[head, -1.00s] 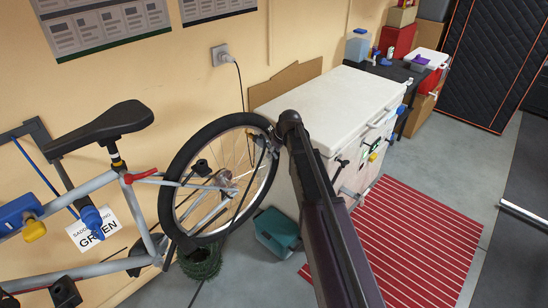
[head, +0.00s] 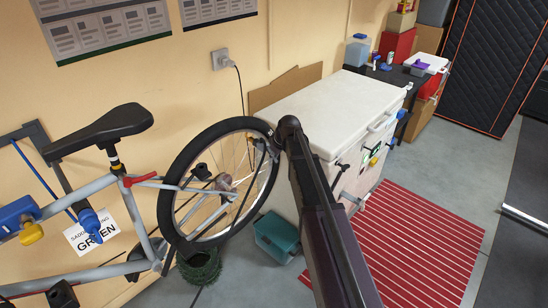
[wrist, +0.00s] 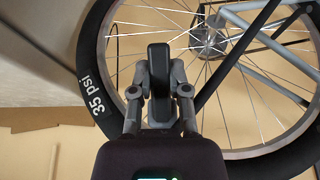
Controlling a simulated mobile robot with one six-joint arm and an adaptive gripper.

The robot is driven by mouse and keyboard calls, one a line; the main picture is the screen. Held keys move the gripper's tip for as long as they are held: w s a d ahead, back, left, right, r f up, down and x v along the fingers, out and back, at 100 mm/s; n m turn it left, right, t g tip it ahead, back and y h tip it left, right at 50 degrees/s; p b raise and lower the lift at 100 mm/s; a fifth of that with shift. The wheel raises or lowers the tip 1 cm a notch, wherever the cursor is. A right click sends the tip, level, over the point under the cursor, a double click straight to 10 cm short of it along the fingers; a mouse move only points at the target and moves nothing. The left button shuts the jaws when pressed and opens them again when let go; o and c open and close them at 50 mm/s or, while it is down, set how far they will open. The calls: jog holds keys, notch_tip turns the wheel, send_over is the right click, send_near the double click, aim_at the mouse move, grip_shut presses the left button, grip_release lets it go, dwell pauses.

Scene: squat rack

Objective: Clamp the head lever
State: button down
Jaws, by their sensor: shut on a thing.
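The blue clamp head (head: 18,215) with a yellow knob (head: 32,233) and a second blue knob (head: 92,222) are at the left edge in the head view, by the grey bicycle frame. A red lever (head: 145,177) sits under the saddle. I cannot tell which is the head lever. My gripper (wrist: 160,85) is shut on a dark oblong piece (wrist: 159,58), in front of the bicycle's wheel (wrist: 265,160) in the wrist view. In the head view my arm hides most of the gripper, to the right of the clamp head and over the wheel's right side.
The bicycle wheel (head: 170,190) stands near the wall. A white-topped cabinet (head: 325,105) is behind my arm. A teal bin (head: 276,236) and a green basket (head: 199,270) are on the floor. A red striped mat (head: 420,250) lies at the right, with clear grey floor beside it.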

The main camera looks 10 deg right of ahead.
jog(key=shift+r, duration=0.1)
jog(key=shift+d+r+g+h+p, duration=0.1)
jog(key=shift+r+g+h+p, duration=0.25)
jog(key=shift+g+h+p, duration=0.5)
jog(key=shift+s+d+r+g+h+p, duration=0.1)
jog(key=shift+r+g+h+p, duration=0.1)
jog(key=shift+g+h+p, duration=0.55)
jog(key=shift+s+r+g, duration=0.1)
jog(key=shift+s+g, duration=0.1)
jog(key=shift+g, duration=0.4)
jog(key=c, duration=0.6)
grip_release()
jog(key=shift+o, duration=0.2)
